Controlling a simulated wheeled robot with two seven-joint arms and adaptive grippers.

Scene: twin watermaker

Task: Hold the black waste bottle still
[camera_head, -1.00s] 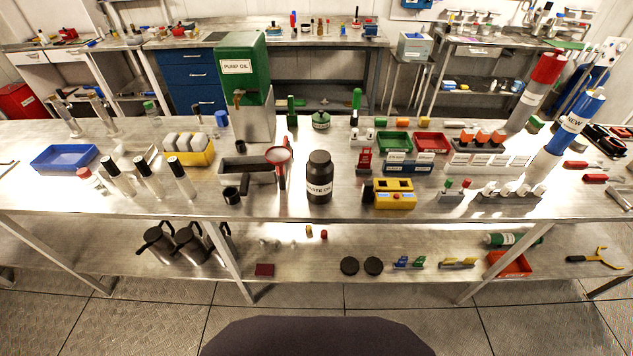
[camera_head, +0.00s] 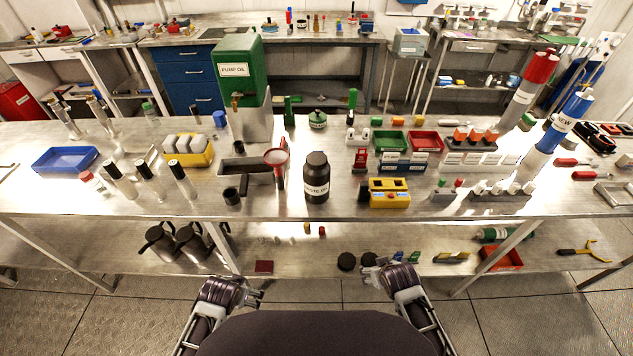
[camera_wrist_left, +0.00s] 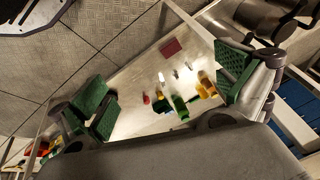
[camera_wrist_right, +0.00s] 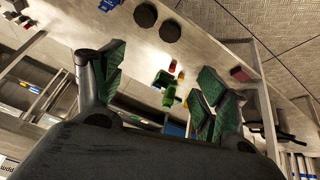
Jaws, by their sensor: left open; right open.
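The black waste bottle (camera_head: 316,178), with a white label reading "WASTE OIL", stands upright near the front edge of the steel bench, at the middle of the head view. My left gripper (camera_head: 254,294) is low in front of the bench, left of the bottle and apart from it. Its green-padded fingers are spread and empty in the left wrist view (camera_wrist_left: 165,95). My right gripper (camera_head: 370,270) is also low in front of the bench, right of the bottle. Its fingers are spread and empty in the right wrist view (camera_wrist_right: 160,92). I cannot make out the bottle in either wrist view.
The green pump oil tank (camera_head: 240,72) is behind. The bench front edge (camera_head: 290,215) lies between my grippers and the bottle.

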